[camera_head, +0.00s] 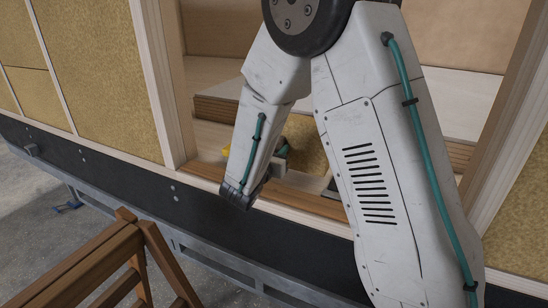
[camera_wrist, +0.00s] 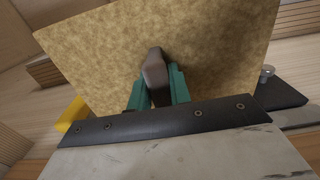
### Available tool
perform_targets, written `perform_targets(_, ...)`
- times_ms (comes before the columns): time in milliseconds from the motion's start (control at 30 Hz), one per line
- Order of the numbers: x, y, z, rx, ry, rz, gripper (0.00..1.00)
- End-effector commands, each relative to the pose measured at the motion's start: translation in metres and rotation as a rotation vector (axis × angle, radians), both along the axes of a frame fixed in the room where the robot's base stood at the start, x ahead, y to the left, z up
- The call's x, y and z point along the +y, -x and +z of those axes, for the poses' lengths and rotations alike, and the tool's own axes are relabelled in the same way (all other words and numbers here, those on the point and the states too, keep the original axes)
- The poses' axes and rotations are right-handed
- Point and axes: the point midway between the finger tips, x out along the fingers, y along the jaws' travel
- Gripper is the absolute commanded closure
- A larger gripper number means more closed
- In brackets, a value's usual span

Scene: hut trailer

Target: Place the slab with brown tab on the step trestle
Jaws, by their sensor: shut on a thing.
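The slab is a tan speckled board (camera_wrist: 100,60) that fills much of the wrist view, with a brown tab (camera_wrist: 155,72) on its near face. My gripper (camera_wrist: 154,90) has teal fingers on both sides of the tab and is shut on it. In the head view the slab (camera_head: 309,157) shows in part behind my arm, inside the hut's opening. A bit of my teal gripper (camera_head: 282,150) shows beside it; the rest is hidden. The step trestle (camera_head: 128,236) is brown wood, outside the hut at lower left, cut off by the frame.
A dark flat thing (camera_wrist: 283,94) with a small metal cylinder (camera_wrist: 267,72) is at right. Wooden posts (camera_head: 160,80) and the sill frame the opening.

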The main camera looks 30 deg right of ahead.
Motion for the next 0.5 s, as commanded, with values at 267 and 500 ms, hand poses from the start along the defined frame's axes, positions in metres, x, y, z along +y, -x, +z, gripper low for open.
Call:
perform_targets(267, -0.014, 0.002, -0.032, 0.003, 0.002, -0.018, 1.00)
perform_targets(500, -0.014, 0.002, -0.034, -0.002, 0.000, -0.018, 1.00)
